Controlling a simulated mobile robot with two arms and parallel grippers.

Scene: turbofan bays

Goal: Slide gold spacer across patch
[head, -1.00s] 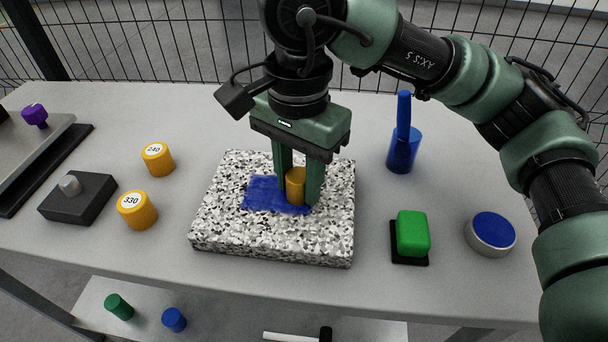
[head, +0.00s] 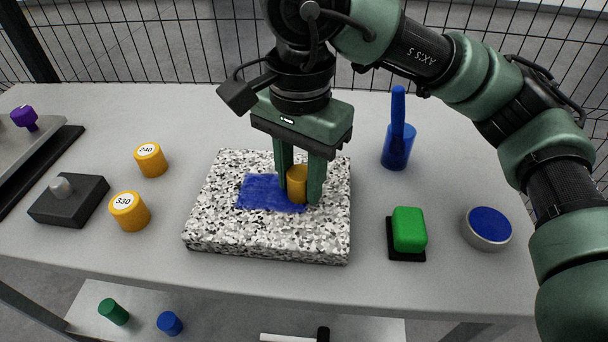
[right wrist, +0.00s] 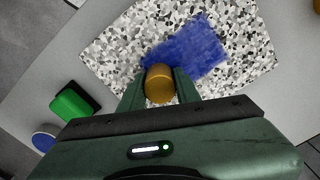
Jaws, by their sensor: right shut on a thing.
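The gold spacer (head: 297,183) is a short gold cylinder standing upright on the speckled stone slab (head: 225,232). My right gripper (head: 299,188) is shut on it, one finger on each side. In the right wrist view the spacer (right wrist: 159,84) sits between the two fingers. The blue patch (head: 258,193) is painted on the slab's top; the spacer is at its right end. The patch (right wrist: 190,50) extends away from the spacer in the right wrist view. Whether the spacer's base touches the slab is hard to tell. My left gripper is not in view.
Yellow cylinders marked 240 (head: 150,160) and 330 (head: 129,211) stand left of the slab, near a dark block with a grey knob (head: 68,200). To the right are a blue handled tool (head: 397,146), a green block on a black base (head: 409,230) and a blue-topped round tin (head: 487,228).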

